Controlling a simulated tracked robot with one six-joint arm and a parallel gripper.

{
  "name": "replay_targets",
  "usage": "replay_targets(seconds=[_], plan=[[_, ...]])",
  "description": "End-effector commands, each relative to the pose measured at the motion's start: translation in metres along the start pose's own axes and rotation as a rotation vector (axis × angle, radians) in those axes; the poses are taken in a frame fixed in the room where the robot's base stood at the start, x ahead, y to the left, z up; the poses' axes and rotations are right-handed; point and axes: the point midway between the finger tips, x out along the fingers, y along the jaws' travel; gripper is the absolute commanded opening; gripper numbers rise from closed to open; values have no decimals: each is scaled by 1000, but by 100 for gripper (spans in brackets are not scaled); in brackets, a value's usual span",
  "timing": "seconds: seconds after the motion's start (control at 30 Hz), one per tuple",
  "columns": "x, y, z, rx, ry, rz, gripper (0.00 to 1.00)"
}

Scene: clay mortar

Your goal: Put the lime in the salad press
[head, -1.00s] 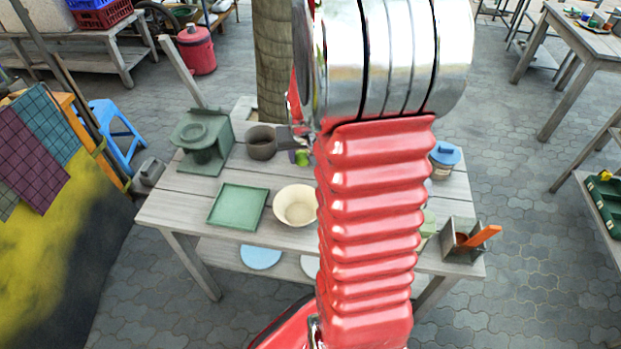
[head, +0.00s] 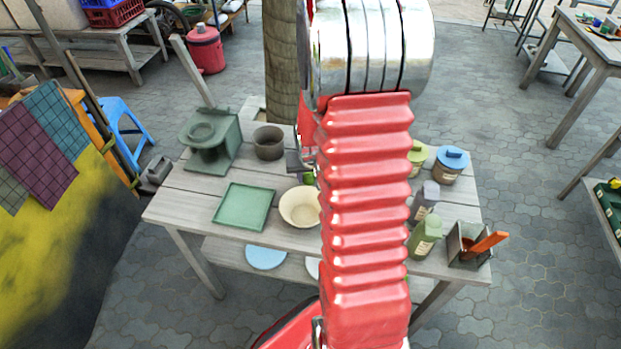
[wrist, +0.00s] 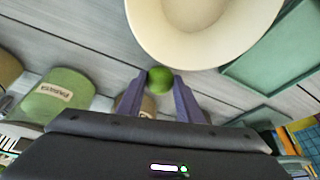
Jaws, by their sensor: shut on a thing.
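The green lime (wrist: 160,77) is held between the purple fingertips of my gripper (wrist: 160,80) in the wrist view. In the head view, a small part of the lime (head: 309,178) shows beside my red arm, just behind the cream bowl (head: 301,221); my arm hides most of the gripper. A grey-green block with a round cup on top and a long lever at its back, apparently the salad press (head: 211,143), stands at the table's back left. My gripper is to the right of it, well apart.
A dark clay pot (head: 268,143) stands between the press and my arm. A square green tray (head: 243,208) lies left of the bowl. Labelled bottles, including a green one (head: 425,237), a blue-lidded jar (head: 450,166) and a holder with an orange handle (head: 470,247) stand at right.

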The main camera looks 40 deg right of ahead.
Motion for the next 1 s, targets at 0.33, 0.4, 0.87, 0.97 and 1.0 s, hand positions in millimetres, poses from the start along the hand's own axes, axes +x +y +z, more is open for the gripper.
replay_targets(seconds=[0.33, 0.4, 0.87, 0.97, 1.0], plan=[[14, 0, 6, 0, 1, -1, 7], [14, 0, 6, 0, 1, -1, 7], [16, 0, 7, 0, 0, 0, 51], [16, 0, 7, 0, 0, 0, 51], [16, 0, 7, 0, 0, 0, 51]])
